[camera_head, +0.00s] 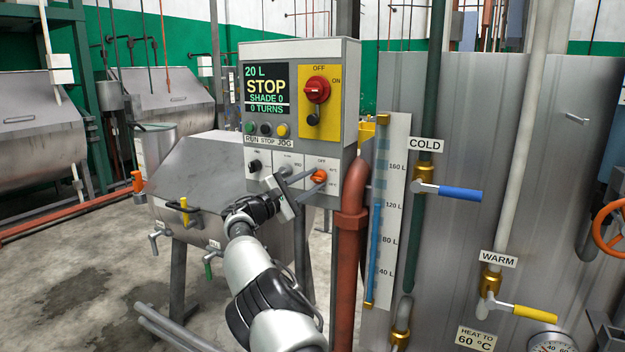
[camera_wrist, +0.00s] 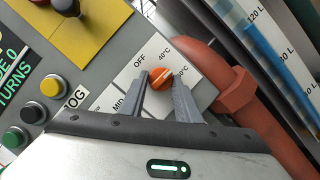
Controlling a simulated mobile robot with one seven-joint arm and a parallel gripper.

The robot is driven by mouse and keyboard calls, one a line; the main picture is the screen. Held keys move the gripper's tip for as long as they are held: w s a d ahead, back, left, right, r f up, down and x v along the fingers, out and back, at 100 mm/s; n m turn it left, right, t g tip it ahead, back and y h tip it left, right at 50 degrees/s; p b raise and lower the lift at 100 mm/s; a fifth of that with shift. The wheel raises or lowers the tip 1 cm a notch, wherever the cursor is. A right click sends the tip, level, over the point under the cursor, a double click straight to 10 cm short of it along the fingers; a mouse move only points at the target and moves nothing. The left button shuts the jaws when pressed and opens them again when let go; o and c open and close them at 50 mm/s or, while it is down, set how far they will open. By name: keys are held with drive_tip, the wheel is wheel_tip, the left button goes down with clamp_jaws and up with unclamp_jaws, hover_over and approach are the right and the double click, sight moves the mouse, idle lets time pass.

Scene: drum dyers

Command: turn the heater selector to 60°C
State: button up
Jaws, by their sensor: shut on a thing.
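The heater selector (camera_head: 320,176) is an orange knob on the lower right of the grey control box (camera_head: 348,85). In the wrist view the selector (camera_wrist: 162,75) sits on a white plate marked OFF, 40°C and further temperatures partly hidden by a finger. A pale line crosses its face, but I cannot tell surely which mark it points at. My gripper (camera_head: 302,181) reaches the panel from the lower left. In the wrist view my gripper (camera_wrist: 161,82) has one finger on each side of the knob and is shut on it.
Above are a red main switch (camera_head: 317,90) and a STOP display (camera_head: 266,90). A black knob (camera_head: 254,165) is on the left plate. A red-brown pipe (camera_head: 351,225) rises close to the right of the selector. A sign (camera_head: 476,339) reads HEAT TO 60 °C.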

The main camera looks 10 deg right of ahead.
drive_tip(key=m+p, duration=0.1)
drive_tip(key=m+g+p, duration=0.1)
drive_tip(key=shift+r+m+p, duration=0.3)
drive_tip(key=shift+m, duration=0.1)
drive_tip(key=m+y+p, duration=0.1)
drive_tip(key=m+p, duration=0.1)
drive_tip(key=shift+g+p, duration=0.3)
drive_tip(key=shift+g, duration=0.1)
drive_tip(key=shift+f+m, duration=0.15)
drive_tip(key=shift+m, duration=0.15)
drive_tip(key=o, duration=1)
drive_tip(key=shift+o, duration=0.2)
drive_tip(key=shift+s+a, duration=0.15)
drive_tip(key=shift+a, duration=0.35)
drive_tip(key=b+v, duration=0.1)
drive_tip(key=v, duration=1.5)
drive_tip(key=shift+s, duration=0.2)
drive_tip(key=shift+a, duration=0.1)
